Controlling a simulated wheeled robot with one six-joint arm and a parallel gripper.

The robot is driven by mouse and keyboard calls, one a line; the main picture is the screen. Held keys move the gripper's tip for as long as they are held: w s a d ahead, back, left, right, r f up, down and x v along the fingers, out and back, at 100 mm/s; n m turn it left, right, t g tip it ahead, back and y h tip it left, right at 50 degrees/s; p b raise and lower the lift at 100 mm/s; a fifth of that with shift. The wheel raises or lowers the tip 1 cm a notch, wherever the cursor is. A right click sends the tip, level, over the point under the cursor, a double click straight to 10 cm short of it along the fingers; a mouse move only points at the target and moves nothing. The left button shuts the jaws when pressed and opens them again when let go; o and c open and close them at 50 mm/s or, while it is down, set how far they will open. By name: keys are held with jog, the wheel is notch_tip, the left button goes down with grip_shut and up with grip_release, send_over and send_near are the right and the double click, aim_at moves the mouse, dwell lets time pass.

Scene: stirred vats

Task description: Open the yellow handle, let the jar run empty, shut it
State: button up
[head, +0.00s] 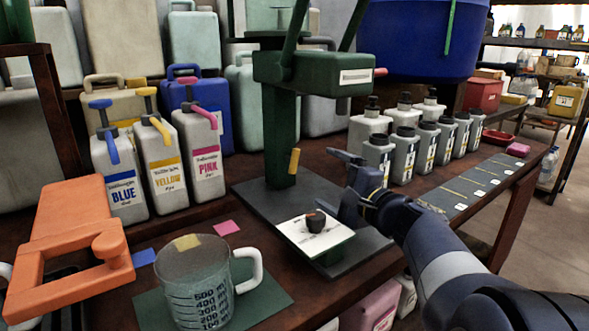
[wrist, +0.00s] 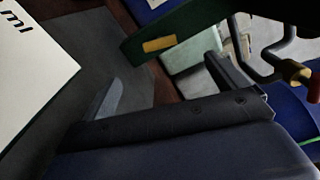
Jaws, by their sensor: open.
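The white jar labelled YELLOW (head: 167,172) stands between the BLUE and PINK jars at the back left. Its yellow handle (head: 147,93) and spout are at its top; I cannot tell its liquid level. A clear measuring jug (head: 193,290) stands on a green mat (head: 262,296) at the front left, its contents unclear. My gripper (head: 338,186) is open and empty, right of the green stand's post and well apart from the yellow jar. Its two fingers also show spread in the wrist view (wrist: 165,88).
The green stand (head: 278,130) has a small yellow piece (head: 294,161) on its post and rises between my gripper and the jars. An orange clamp-like object (head: 75,245) lies at the left. Several grey bottles (head: 405,152) stand at the right.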

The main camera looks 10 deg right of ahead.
aim_at(297, 162)
jog(key=b+x, duration=0.2)
jog(key=x, duration=0.8)
jog(key=shift+w+a, duration=0.1)
jog(key=shift+w, duration=0.05)
